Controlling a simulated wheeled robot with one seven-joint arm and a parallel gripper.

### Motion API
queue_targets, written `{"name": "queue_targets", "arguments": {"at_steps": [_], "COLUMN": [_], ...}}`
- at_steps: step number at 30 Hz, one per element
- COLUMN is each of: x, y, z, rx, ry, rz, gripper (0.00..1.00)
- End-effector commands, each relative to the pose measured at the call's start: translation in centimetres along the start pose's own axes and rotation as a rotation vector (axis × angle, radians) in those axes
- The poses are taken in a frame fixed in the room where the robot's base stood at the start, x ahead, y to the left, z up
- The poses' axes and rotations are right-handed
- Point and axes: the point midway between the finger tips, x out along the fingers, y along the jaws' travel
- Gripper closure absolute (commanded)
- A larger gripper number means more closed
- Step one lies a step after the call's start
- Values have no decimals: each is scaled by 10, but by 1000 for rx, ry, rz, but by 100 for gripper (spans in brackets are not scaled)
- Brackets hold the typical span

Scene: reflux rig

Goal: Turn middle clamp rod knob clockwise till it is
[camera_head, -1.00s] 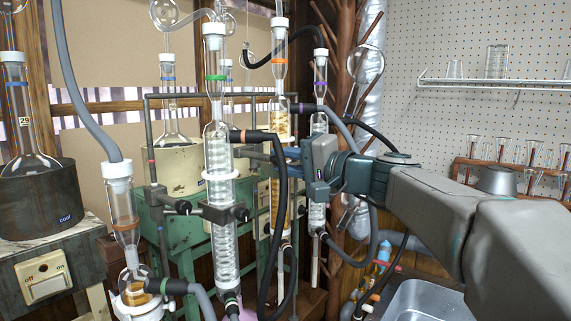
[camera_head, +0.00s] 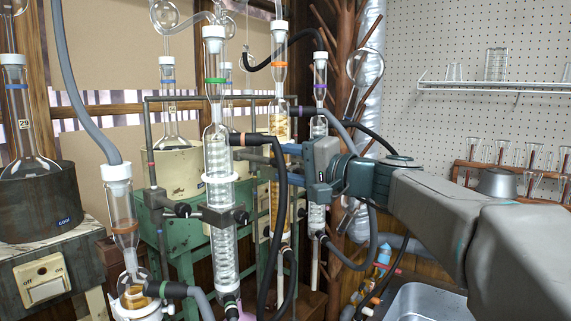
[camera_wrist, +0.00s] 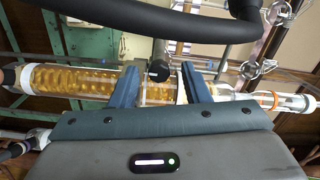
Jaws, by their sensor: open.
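In the wrist view, a dark round knob (camera_wrist: 159,71) on the end of a grey rod sits between the two blue fingers of my gripper (camera_wrist: 160,82). The fingers are open, with a gap on each side of the knob. Behind it lies a glass column with amber coils (camera_wrist: 75,81). In the head view, my gripper (camera_head: 290,149) reaches left to the amber column (camera_head: 281,185). The knob between the fingers cannot be made out there. Which clamp it belongs to is hard to tell.
A black hose (camera_head: 281,200) hangs just left of my gripper; a hose (camera_wrist: 150,17) also crosses the top of the wrist view. A clear coiled condenser (camera_head: 220,165) with a dark clamp (camera_head: 215,214) stands in front. A metal sink (camera_head: 415,303) is at lower right.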

Motion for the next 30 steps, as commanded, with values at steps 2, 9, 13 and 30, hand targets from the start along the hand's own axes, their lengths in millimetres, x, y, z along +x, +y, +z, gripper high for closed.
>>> {"name": "queue_targets", "arguments": {"at_steps": [2,9,13,30], "x": [-9,-60,-90,-135], "y": [0,1,1,0], "z": [0,0,0,0], "rx": [-2,-3,-1,0], "ry": [3,5,3,0], "rz": [-1,-1,-1,0], "gripper": [57,57,57,57]}}
